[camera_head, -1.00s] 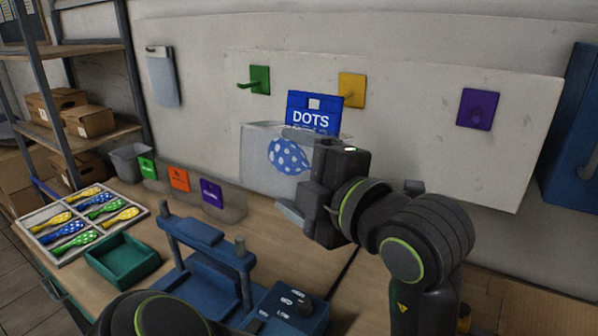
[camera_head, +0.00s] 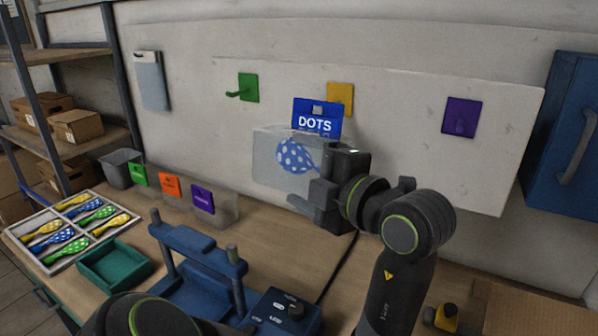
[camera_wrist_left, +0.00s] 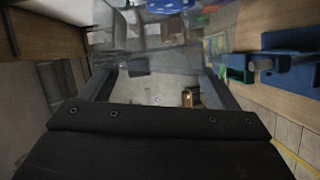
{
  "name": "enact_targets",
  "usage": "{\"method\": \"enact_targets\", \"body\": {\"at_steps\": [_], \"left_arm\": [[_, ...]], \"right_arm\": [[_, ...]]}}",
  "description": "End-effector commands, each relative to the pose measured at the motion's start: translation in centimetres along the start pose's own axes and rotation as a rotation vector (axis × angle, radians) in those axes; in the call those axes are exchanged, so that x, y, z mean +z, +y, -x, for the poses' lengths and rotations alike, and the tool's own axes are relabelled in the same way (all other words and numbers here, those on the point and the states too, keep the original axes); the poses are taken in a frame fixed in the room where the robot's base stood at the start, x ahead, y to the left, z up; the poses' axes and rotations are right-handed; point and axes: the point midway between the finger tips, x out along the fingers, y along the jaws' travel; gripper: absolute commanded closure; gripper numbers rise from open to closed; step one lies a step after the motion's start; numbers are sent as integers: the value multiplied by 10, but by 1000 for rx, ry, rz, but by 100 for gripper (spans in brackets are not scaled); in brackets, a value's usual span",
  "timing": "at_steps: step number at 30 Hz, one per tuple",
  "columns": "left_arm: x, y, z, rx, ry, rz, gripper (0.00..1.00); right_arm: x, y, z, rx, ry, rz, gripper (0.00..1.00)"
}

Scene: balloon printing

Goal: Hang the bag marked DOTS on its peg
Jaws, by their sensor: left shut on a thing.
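The bag marked DOTS (camera_head: 315,124) is clear with a blue header card, which has a small slot. A blue balloon with white dots (camera_head: 296,156) shows inside. My left gripper (camera_head: 308,203) is shut on the bag near its lower right and holds it upright before the wall panel. The header covers the lower part of the yellow peg plate (camera_head: 341,95); its peg is hidden. A green peg (camera_head: 246,90) is to the left and a purple peg plate (camera_head: 461,117) to the right. The clear bag (camera_wrist_left: 150,38) and blue header (camera_wrist_left: 170,5) also show in the left wrist view.
The bench holds a blue press (camera_head: 195,245), a control box (camera_head: 285,312), a green tray (camera_head: 115,266), a divided balloon tray (camera_head: 20,240) and a clear labelled holder (camera_head: 225,210). A blue cabinet (camera_head: 562,130) bounds the right side.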

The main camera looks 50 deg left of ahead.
Motion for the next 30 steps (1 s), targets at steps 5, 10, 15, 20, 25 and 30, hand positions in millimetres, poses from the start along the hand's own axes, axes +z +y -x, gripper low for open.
{"method": "enact_targets", "body": {"at_steps": [5,10,15,20,25,30], "left_arm": [[10,4,-4,2,1,-1,72],[19,6,-8,3,1,-1,72],[28,8,-12,2,1,-2,72],[38,4,-15,5,1,2,72],[44,2,-18,4,0,2,72],[46,2,-18,3,0,3,72]], "right_arm": [[-1,1,6,0,0,0,62],[-1,1,10,0,0,0,62],[-1,2,14,1,-1,0,62],[0,3,8,2,-1,1,62],[0,3,1,3,-1,1,62],[1,2,-3,3,-1,1,62]]}}
